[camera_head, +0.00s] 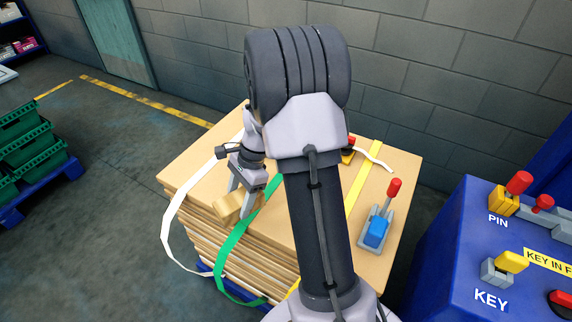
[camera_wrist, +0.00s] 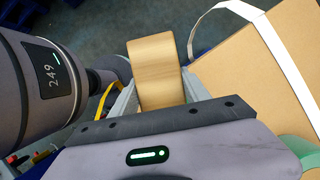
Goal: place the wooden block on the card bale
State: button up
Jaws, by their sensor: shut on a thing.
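My gripper (camera_head: 247,203) is shut on the wooden block (camera_head: 226,207), which shows pale and light brown near the left front edge of the card bale (camera_head: 205,150). In the wrist view the block (camera_wrist: 152,62) sits between the two fingers of my gripper (camera_wrist: 158,98), its far end sticking out past them. The bale's brown top (camera_wrist: 268,75) lies to the right of the block there, with dark floor behind the block. I cannot tell whether the block touches the bale. My arm hides the middle of the bale.
A loose white strap (camera_head: 168,225), a green strap (camera_head: 231,243) and a yellow strap (camera_head: 362,180) run over the bale. A blue and grey tool with a red handle (camera_head: 376,231) lies on its right side. A blue console (camera_head: 455,235) stands right; green crates (camera_head: 30,150) stand left.

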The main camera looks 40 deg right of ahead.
jog(key=s+d+r+m+t+h, duration=0.1)
jog(key=s+d+m+t+h, duration=0.2)
jog(key=d+m, duration=0.7)
jog(key=s+d+r+m+h, duration=0.1)
jog(key=s+d+m+h, duration=0.3)
jog(key=d+m, duration=0.55)
jog(key=f+m+b, duration=0.1)
jog(key=f+b, duration=0.2)
jog(key=a+f+m+b, duration=0.1)
jog(key=f+b, duration=0.2)
jog(key=f, duration=0.1)
jog(key=a+f+m+b, duration=0.1)
jog(key=f+b, duration=0.2)
jog(key=shift+s+a+f, duration=0.2)
jog(key=shift+s+f, duration=0.05)
jog(key=shift+r, duration=0.2)
jog(key=shift+f, duration=0.15)
jog(key=o, duration=1.6)
jog(key=shift+c, duration=0.2)
